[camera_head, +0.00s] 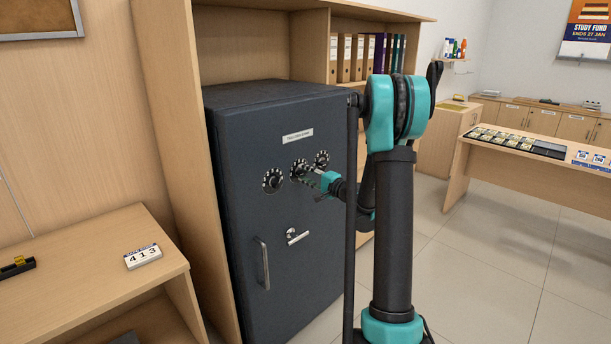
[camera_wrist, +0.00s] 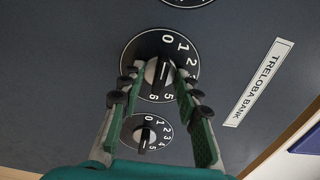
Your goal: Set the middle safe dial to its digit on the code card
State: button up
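The dark safe (camera_head: 290,130) has three round dials in a row. The middle dial (camera_head: 298,165) is partly hidden by my gripper (camera_head: 322,178) in the head view. In the wrist view the middle dial (camera_wrist: 182,52) has white digits and a grey knob (camera_wrist: 160,72) with a pale line. I cannot tell for certain which digit the line marks. My gripper (camera_wrist: 160,82) has its fingers on either side of this knob, with gaps visible; it looks open. The code card (camera_head: 143,256) reads 413, so its middle digit is 1.
The left dial (camera_head: 273,180) and right dial (camera_head: 321,158) flank the middle one. Another dial (camera_wrist: 147,138) shows between my fingers in the wrist view. A door handle (camera_head: 262,262) and a lever (camera_head: 296,237) stick out below. A wooden desk (camera_head: 90,285) stands at left.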

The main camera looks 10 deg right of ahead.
grip_shut()
jog(key=shift+m, duration=2.9)
grip_release()
jog(key=shift+d, duration=0.1)
